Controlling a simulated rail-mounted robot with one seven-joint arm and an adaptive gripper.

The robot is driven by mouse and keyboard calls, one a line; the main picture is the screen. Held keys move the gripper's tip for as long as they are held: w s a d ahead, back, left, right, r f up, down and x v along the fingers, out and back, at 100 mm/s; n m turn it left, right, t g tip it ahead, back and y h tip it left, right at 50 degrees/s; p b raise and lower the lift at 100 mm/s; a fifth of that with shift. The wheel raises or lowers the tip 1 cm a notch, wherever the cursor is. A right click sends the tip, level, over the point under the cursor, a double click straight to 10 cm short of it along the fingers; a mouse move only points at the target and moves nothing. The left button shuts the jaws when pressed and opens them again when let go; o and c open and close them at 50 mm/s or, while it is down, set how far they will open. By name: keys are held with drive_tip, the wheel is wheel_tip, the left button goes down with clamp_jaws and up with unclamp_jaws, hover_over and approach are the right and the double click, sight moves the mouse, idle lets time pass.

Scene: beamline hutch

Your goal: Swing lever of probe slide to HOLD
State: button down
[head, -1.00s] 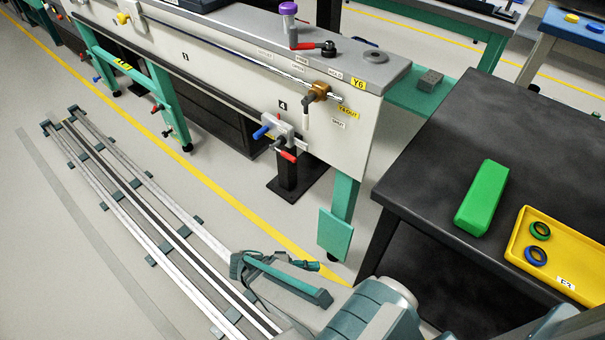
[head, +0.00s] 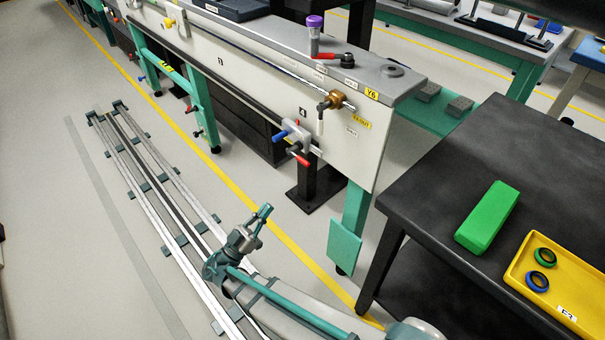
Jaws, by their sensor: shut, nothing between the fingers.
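A lever with a red handle (head: 324,56) and a black round hub (head: 347,60) lies on the grey top of the white bench (head: 255,75), at its right part. Its handle points left from the hub, toward the FREE side of small labels on the bench. The label at the right, near the hub, reads HOLD (head: 350,82); the other labels are hard to read. My gripper (head: 264,211) is low over the floor rails, well in front of the bench and far from the lever. It is shut and empty.
A purple-capped vial (head: 314,38) stands right behind the red handle. A brass valve (head: 336,99) and a blue-and-red clamp (head: 296,139) stick out of the bench front. A black table (head: 420,190) at right bears a green block (head: 487,217) and yellow tray (head: 515,272).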

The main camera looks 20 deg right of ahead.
idle(0.3)
drive_tip(key=b, duration=0.1)
approach(303, 161)
drive_tip(key=x, duration=0.6)
drive_tip(key=shift+w+d+f, duration=0.2)
drive_tip(key=shift+d, duration=0.1)
drive_tip(key=shift+w, duration=0.1)
